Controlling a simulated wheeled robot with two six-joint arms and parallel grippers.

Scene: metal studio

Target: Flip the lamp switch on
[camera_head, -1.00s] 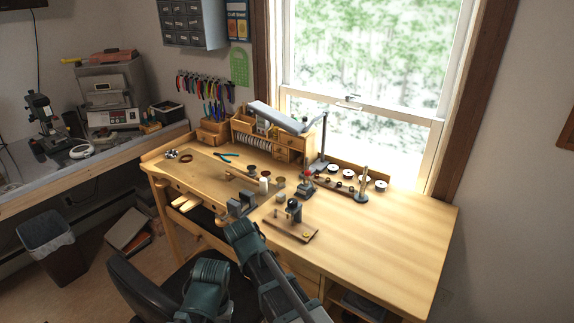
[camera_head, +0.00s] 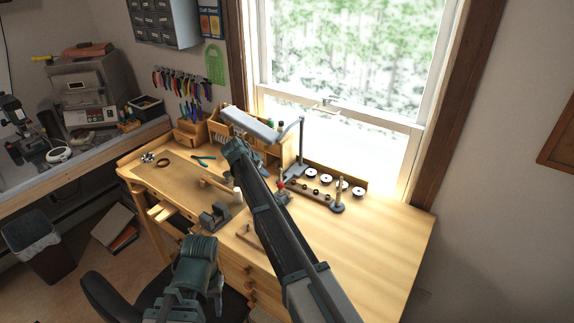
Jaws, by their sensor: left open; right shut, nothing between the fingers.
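The desk lamp has a long grey head (camera_head: 250,123), a thin dark post (camera_head: 301,147) and a base near the back of the wooden bench. Its switch is too small to make out. My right arm reaches up across the bench, and a teal part of it (camera_head: 235,150) covers the view just below the lamp head; contact cannot be told. My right gripper is shut, with its fingers largely hidden by the arm. My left arm (camera_head: 197,262) stays low at the bench's front edge. Its gripper is open and apart from the lamp, with fingertips not clear.
A red-topped tool (camera_head: 281,186) and a rack of round discs (camera_head: 326,176) stand right of my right arm. A small vise (camera_head: 213,217) and pliers (camera_head: 203,157) are left of it. The bench's right side (camera_head: 372,240) is clear. A black chair (camera_head: 105,297) is in front.

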